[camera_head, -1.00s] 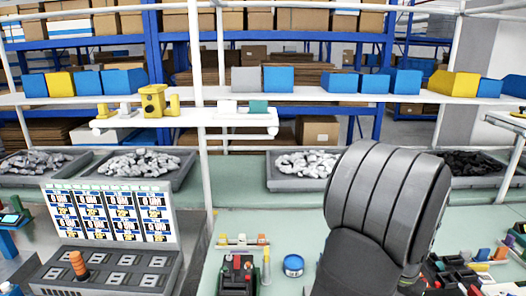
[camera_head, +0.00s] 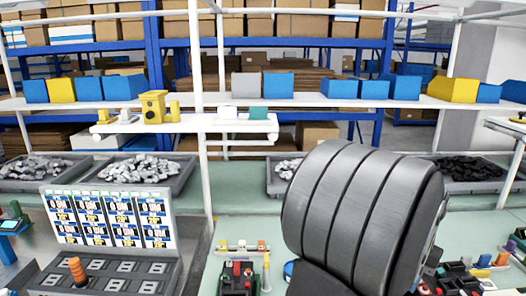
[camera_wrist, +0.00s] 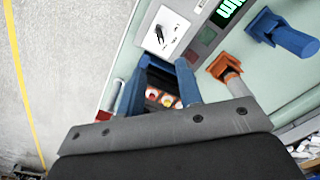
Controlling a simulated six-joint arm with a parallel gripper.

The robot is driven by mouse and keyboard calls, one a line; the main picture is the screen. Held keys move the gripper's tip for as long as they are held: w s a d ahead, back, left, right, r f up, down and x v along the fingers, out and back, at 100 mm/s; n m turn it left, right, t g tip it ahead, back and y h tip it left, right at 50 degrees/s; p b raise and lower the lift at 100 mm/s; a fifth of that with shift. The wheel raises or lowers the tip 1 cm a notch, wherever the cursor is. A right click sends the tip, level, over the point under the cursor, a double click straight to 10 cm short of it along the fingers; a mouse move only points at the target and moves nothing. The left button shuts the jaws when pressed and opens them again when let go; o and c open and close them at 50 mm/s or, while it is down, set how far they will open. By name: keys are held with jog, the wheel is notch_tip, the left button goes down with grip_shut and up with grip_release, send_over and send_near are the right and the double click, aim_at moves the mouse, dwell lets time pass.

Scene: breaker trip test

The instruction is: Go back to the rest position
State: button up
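My gripper (camera_wrist: 160,92) shows in the wrist view, with two blue fingers standing apart from a grey plate. I see no object held between them. Beyond the fingers is a dark recess with several small round red, yellow and white parts (camera_wrist: 163,97). In the head view the large grey ribbed part of my arm (camera_head: 362,215) fills the right of centre above the green bench. My gripper is hidden in that view.
A display panel (camera_head: 110,218) stands at left over a dark switch base holding an orange handle (camera_head: 77,270). A red-and-black device (camera_head: 237,277) sits on the bench. Bins of parts (camera_head: 140,170) line the back. Blue (camera_wrist: 290,40) and orange (camera_wrist: 222,66) holders show in the wrist view.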

notch_tip(320, 180, up, 6)
jog(key=f, duration=0.1)
notch_tip(320, 180, down, 17)
jog(key=shift+r, duration=0.1)
jog(key=shift+f, duration=0.35)
jog(key=n, duration=0.4)
jog(key=shift+r, duration=0.1)
jog(key=n, duration=0.5)
notch_tip(320, 180, up, 6)
jog(key=shift+f, duration=0.1)
